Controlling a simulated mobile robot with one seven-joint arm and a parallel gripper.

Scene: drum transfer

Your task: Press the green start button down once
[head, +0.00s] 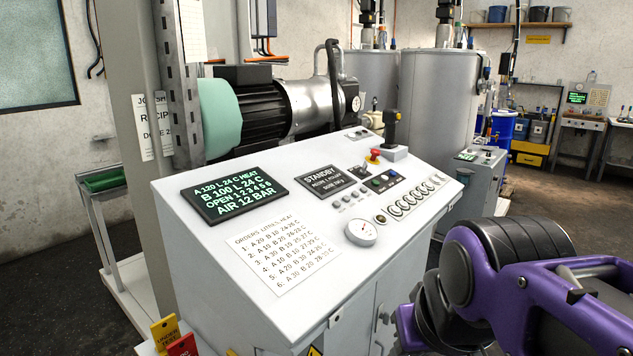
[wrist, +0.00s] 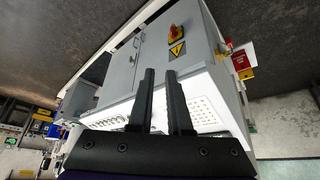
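The control console (head: 290,275) has a sloped white top with a display, printed orders and rows of controls. A small green button (head: 376,184) appears in the cluster right of the standby screen, beside a blue one; it is small in this view. My gripper's two dark fingers (wrist: 160,76) show in the wrist view with a gap between them and nothing held. They point toward the console's grey cabinet front, with the panel top lower in that view. The fingers are hidden in the head view, where my purple arm is at the lower right. I cannot make out the green button in the wrist view.
A motor (head: 280,105) and large tanks (head: 440,85) are behind.

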